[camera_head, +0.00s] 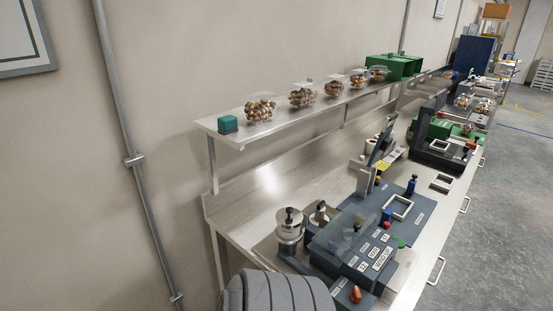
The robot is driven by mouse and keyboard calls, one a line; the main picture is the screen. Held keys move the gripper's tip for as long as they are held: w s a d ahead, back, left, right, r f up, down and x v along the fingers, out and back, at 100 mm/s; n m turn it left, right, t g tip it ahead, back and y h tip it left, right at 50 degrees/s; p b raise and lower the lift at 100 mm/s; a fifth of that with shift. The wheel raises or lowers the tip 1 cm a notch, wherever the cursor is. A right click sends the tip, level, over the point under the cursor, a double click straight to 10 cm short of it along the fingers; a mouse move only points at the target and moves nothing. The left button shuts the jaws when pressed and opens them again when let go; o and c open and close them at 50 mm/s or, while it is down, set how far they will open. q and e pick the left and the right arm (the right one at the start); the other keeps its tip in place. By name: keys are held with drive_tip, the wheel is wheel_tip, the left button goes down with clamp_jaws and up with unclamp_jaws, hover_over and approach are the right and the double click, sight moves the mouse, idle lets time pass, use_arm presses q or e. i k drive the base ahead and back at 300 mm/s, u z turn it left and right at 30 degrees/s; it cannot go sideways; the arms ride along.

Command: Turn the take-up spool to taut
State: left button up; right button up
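A sealing machine (340,272) with a dark body, a tilted clear cover and several light labelled keys stands on the steel bench. At its left end is a large pale metal cylinder (289,232) with a black knob on top. A smaller metal cylinder (319,219) with a dark knob stands just behind it. Either looks like a spool; I cannot tell which is the take-up spool, nor whether the film is slack or taut. Neither of my grippers is in view.
The steel bench (262,198) runs away to the right. A shelf (297,122) above holds a green block (228,124), several clear trays of brown items and a green crate (394,67). A red button (355,295) sits at the machine's front.

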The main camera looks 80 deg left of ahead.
sight(320, 209)
drive_tip(key=k, duration=0.6)
drive_tip(key=u, duration=1.1)
drive_tip(key=i, duration=0.5)
drive_tip(key=u, duration=0.05)
